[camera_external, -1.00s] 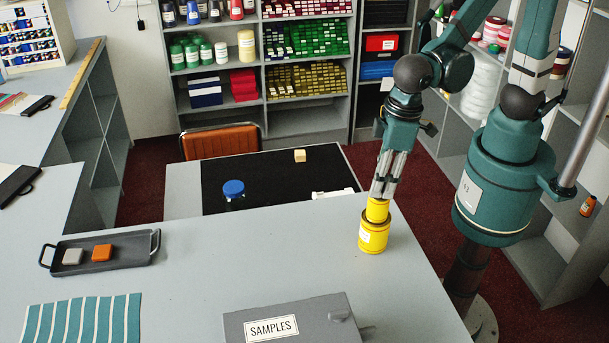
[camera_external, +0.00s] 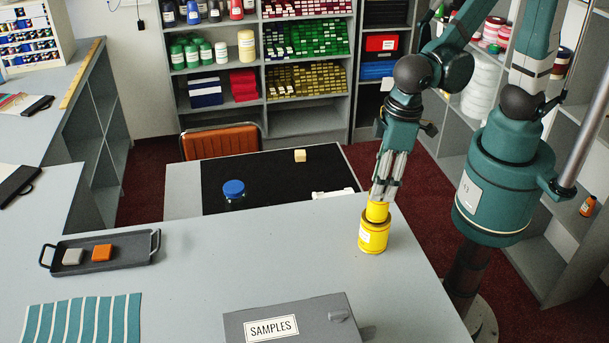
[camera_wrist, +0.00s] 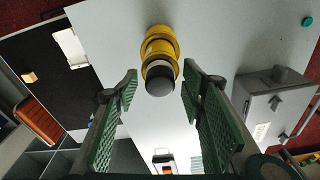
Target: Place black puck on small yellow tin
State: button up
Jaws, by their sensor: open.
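The small yellow tin (camera_external: 377,211) stands on a larger yellow tin (camera_external: 373,237) near the counter's right edge. The stack also shows in the wrist view (camera_wrist: 158,46). In the wrist view, the black puck (camera_wrist: 160,87) appears at the near end of the stack, seemingly resting on the small tin. My gripper (camera_wrist: 160,74) is open, with one finger on each side of the puck and visible gaps between. In the external view, my gripper (camera_external: 383,198) is at the top of the stack and the puck cannot be made out there.
A dark tray (camera_external: 130,262) with a grey block (camera_external: 72,257) and an orange block (camera_external: 102,252) lies at the left. A grey SAMPLES box (camera_external: 318,307) stands at the front. The counter's middle is clear.

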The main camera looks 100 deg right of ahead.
jog(key=shift+r, duration=0.2)
notch_tip(320, 180, up, 12)
jog(key=s, duration=0.1)
jog(key=shift+s+a+f+b, duration=0.15)
jog(key=shift+s+b, duration=0.05)
jog(key=shift+b, duration=0.15)
dwell(0.3)
dwell(0.8)
jog(key=s+d+r+n+t, duration=0.1)
jog(key=s+d+t, duration=0.2)
jog(key=s+d, duration=0.2)
jog(key=s+d+r+n+t, duration=0.1)
jog(key=s+d, duration=0.4)
jog(key=d, duration=0.5)
jog(key=shift+s+d+r+n+t, duration=0.2)
jog(key=shift+d+r+n+t, duration=0.15)
jog(key=shift+t, duration=0.55)
